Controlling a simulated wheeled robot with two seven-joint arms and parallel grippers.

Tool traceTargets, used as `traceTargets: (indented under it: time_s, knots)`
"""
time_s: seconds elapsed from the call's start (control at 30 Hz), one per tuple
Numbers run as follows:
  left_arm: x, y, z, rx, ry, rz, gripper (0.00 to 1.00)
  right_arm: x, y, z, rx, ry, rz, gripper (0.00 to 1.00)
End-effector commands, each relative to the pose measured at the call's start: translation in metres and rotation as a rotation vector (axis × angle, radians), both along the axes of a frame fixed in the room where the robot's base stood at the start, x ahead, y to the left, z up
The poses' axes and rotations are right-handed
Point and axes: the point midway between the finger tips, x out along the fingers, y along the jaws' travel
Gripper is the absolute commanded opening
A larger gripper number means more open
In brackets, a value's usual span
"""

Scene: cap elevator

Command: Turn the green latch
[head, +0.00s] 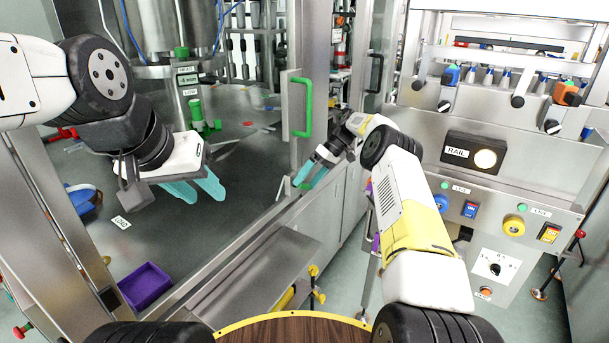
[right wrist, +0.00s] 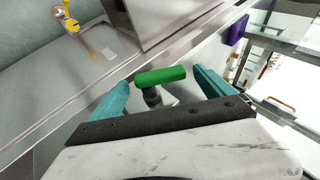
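The green latch (right wrist: 161,75) is a short green bar on a dark stem in the right wrist view. My right gripper (right wrist: 158,88) is open, with one teal finger on each side of the latch. The bar lies across the gap near the fingertips, and I see no clear contact. In the head view my right gripper (head: 305,180) partly hides the latch. My left gripper (head: 202,190) hangs over the steel surface at left, its teal fingers apart and empty.
A green door handle (head: 302,107) stands above the latch. A purple bin (head: 146,286) lies at lower left. A control panel with a rail box (head: 473,152) and switches is at right. Yellow valve knobs (head: 317,283) stick out below the steel ledge.

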Motion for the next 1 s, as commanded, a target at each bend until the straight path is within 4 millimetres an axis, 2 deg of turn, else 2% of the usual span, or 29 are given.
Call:
traceTargets:
  time_s: [0.23, 0.43, 0.77, 1.0]
  knots:
    - [0.000, 0.000, 0.000, 0.000, 0.000, 0.000, 0.36, 0.000, 0.000, 0.006, 0.000, -0.001, 0.002, 0.93]
    - [0.000, 0.000, 0.000, 0.000, 0.000, 0.000, 0.36, 0.001, 0.000, 0.040, 0.000, -0.005, 0.000, 0.93]
    - [0.000, 0.000, 0.000, 0.000, 0.000, 0.000, 0.36, -0.031, 0.002, 0.039, -0.001, 0.002, 0.001, 0.93]
    - [0.000, 0.000, 0.000, 0.000, 0.000, 0.000, 0.36, -0.062, 0.004, 0.042, -0.001, 0.002, 0.001, 0.93]
